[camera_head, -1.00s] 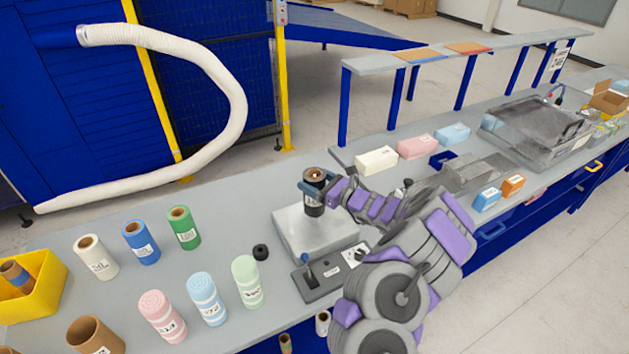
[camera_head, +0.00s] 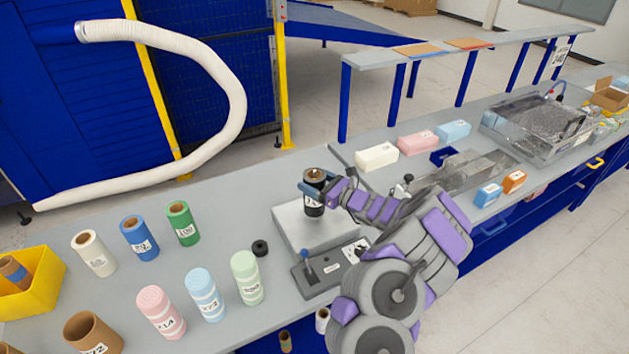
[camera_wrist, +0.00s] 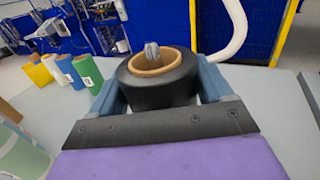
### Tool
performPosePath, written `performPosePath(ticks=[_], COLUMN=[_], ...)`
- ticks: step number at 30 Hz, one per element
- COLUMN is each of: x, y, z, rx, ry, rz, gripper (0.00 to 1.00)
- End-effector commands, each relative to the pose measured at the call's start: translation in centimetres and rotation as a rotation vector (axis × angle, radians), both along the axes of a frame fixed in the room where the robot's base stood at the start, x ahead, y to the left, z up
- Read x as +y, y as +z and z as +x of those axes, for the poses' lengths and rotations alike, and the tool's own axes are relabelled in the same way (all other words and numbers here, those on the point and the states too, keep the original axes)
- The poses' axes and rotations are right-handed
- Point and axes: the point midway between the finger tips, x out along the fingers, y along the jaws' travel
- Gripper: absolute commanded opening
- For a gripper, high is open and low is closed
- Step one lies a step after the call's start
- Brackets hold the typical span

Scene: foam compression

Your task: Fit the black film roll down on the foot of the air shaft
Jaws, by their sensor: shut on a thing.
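The black film roll (camera_head: 314,209) is upright above the grey block (camera_head: 290,222) on the bench. My gripper (camera_head: 314,189) is shut on it, with one blue-grey finger on each side. In the wrist view the black roll (camera_wrist: 155,88) has a brown cardboard core. The grey ribbed tip of the air shaft (camera_wrist: 152,54) shows inside the core, so the roll is around the shaft. I cannot tell whether the roll's bottom touches the foot.
A control box (camera_head: 318,273) with a lever stands in front of the block. Several coloured rolls stand further left, near a yellow bin (camera_head: 48,292). Foam blocks (camera_head: 376,157) lie to the right. The bench between rolls and block is mostly clear.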

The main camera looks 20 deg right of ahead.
Motion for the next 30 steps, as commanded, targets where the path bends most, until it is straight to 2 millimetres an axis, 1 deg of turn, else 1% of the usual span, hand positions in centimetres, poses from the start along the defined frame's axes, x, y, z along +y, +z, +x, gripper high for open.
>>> performPosePath(ticks=[18,30], x=[0.0,0.0], y=[-1.7,-1.8], z=[0.0,0.0], rx=[0.000,-0.001], ry=[0.001,0.000], rz=[0.000,0.000], gripper=[0.11,0.11])
